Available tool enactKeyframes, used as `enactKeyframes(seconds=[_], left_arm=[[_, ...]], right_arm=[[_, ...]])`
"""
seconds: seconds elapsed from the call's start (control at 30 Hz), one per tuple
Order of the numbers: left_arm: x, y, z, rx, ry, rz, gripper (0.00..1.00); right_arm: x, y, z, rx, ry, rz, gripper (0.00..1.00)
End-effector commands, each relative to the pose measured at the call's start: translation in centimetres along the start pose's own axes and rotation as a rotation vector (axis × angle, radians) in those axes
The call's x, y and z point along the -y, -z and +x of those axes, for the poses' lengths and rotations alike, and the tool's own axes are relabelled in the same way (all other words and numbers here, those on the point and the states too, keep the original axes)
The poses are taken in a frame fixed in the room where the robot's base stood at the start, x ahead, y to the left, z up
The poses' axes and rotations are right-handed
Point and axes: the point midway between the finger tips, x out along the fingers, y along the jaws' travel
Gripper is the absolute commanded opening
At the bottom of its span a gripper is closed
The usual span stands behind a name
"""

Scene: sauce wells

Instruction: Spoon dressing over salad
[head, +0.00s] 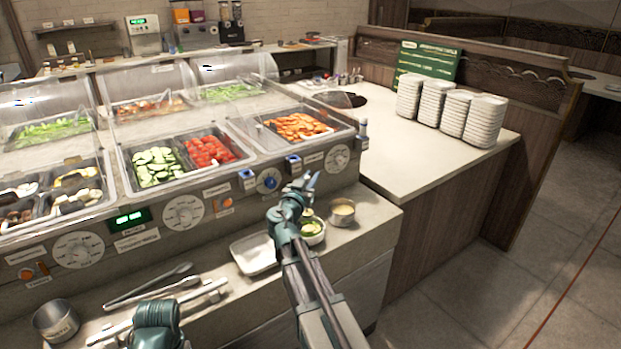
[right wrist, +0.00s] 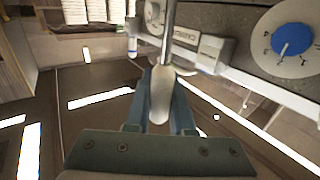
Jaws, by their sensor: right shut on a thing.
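My right gripper (head: 311,182) is above the counter's front ledge, by the control panel. In the right wrist view its fingers (right wrist: 160,100) are shut on a pale, slim handle with a metal shaft, apparently the spoon (right wrist: 168,35). The spoon's bowl cannot be made out. A small white bowl with green salad (head: 313,236) stands on the ledge below the gripper, partly hidden by my right arm. A metal cup with pale dressing (head: 342,213) stands beside it on the right. Of my left arm only a teal link shows at the bottom edge; its gripper is not seen.
A white tray (head: 254,252), tongs (head: 150,290) and an empty metal cup (head: 56,321) lie along the ledge. The salad bar with glass covers (head: 238,68) rises behind. Plate stacks (head: 472,116) stand on the right counter, whose front is clear.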

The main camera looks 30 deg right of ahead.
Motion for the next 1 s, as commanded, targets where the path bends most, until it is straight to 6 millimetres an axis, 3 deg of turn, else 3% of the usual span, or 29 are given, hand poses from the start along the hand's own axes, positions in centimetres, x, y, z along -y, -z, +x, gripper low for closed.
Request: enactKeyframes(seconds=[0.1, 1.0], left_arm=[[-0.1, 0.1, 1.4, 0.0, 0.0, 0.0, 0.5], [-0.5, 0.3, 4.9, 0.0, 0.0, 0.0, 0.5]], right_arm=[[0.0, -1.4, 0.0, 0.0, 0.0, 0.0, 0.0], [6.5, -3.1, -1.0, -0.088, 0.0, -0.558, 0.0]])
